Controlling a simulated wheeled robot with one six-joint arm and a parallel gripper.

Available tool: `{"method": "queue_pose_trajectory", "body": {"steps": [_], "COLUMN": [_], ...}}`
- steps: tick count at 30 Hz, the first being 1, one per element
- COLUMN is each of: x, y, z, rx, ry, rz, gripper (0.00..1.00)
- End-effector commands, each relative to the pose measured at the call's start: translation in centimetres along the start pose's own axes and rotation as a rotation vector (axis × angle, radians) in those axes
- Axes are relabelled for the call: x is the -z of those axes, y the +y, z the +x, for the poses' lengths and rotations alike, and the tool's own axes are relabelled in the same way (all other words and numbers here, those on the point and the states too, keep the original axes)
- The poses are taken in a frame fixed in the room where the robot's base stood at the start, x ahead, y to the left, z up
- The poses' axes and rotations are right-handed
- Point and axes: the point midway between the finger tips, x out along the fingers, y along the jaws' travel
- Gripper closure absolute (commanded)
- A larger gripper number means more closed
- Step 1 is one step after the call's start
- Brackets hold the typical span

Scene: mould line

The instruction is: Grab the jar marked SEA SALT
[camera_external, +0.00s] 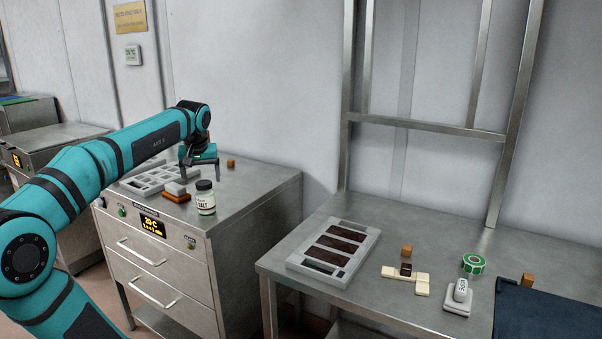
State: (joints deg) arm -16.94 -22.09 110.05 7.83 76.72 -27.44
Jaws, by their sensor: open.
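The label shows a word that reads like SALT; the rest is too small to read. My gripper (203,178) is open and points down, above and behind the jar in the picture. Its fingers look empty, and a gap seems to lie between them and the jar, though depth is hard to judge from this view.
A small brown cube (231,163) lies behind. The right table (390,310) holds a filled mould (335,249), pale pieces, green tape (473,263) and a white device (458,297).

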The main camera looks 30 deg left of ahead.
Motion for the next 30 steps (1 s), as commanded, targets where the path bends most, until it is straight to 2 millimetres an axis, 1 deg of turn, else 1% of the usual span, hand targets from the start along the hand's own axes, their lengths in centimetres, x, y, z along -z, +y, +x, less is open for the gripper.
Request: {"method": "queue_pose_trajectory", "body": {"steps": [8, 15, 18, 25, 29, 30], "x": [0.1, 0.2, 0.2, 0.2, 0.2, 0.2], "y": [0.1, 0.3, 0.3, 0.3, 0.3, 0.3], "z": [1.5, 4.6, 5.5, 5.6, 5.6, 5.6], "rx": [0.001, 0.0, 0.0, -0.001, -0.001, -0.001], "ry": [-0.001, 0.0, 0.0, 0.002, 0.002, 0.002], "rz": [0.001, 0.001, 0.001, 0.002, 0.001, 0.001], "gripper": [0.19, 0.19, 0.19, 0.19, 0.45, 0.52]}}
